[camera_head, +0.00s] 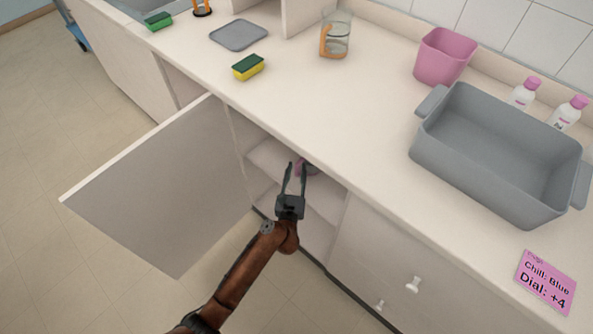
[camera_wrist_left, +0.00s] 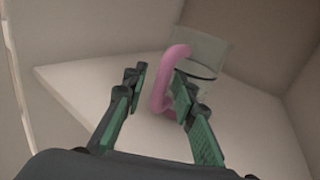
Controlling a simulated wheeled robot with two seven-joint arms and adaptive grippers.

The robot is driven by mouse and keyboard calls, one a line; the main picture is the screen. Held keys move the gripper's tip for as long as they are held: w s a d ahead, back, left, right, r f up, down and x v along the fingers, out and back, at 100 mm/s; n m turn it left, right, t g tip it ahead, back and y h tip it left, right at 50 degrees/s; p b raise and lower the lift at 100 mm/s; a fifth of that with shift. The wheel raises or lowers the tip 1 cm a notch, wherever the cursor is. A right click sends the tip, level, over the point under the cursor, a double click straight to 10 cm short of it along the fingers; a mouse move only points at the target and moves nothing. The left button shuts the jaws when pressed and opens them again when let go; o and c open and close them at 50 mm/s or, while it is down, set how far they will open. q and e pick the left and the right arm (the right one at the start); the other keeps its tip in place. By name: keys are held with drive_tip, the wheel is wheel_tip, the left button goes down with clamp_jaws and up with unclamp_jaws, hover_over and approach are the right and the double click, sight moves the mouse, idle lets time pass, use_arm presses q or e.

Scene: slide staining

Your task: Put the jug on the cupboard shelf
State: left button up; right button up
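A clear jug (camera_wrist_left: 212,48) with a pink handle (camera_wrist_left: 160,92) stands on the pale cupboard shelf (camera_wrist_left: 75,85) in the left wrist view. In the head view only a bit of its pink (camera_head: 311,170) shows inside the open cupboard, under the counter edge. My left gripper (camera_head: 296,172) reaches into the cupboard. In the left wrist view its fingers (camera_wrist_left: 160,80) are apart, with the handle between them, close to the right finger. I cannot tell whether they touch. Another clear jug (camera_head: 337,40) with an orange handle stands on the counter. My right gripper is not in view.
The cupboard door (camera_head: 165,185) stands open to the left of my arm. On the counter are a grey basin (camera_head: 490,172), a pink bin (camera_head: 444,57), a yellow-green sponge (camera_head: 248,67) and a pink note (camera_head: 546,283). Cupboard walls close in around the gripper.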

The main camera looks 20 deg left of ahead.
use_arm(q)
drive_tip(key=shift+r, duration=0.2)
drive_tip(key=p+v, duration=0.1)
drive_tip(key=v, duration=0.3)
drive_tip(key=shift+r+p, duration=0.1)
drive_tip(key=shift+p, duration=0.2)
drive_tip(key=p+v, duration=0.1)
drive_tip(key=v, duration=0.7)
drive_tip(key=shift+p, duration=0.35)
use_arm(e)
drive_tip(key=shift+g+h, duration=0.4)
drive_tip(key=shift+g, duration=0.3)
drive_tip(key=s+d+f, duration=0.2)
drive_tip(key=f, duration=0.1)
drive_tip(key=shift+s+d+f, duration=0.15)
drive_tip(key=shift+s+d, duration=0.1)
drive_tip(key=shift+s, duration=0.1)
use_arm(q)
drive_tip(key=shift+s, duration=0.1)
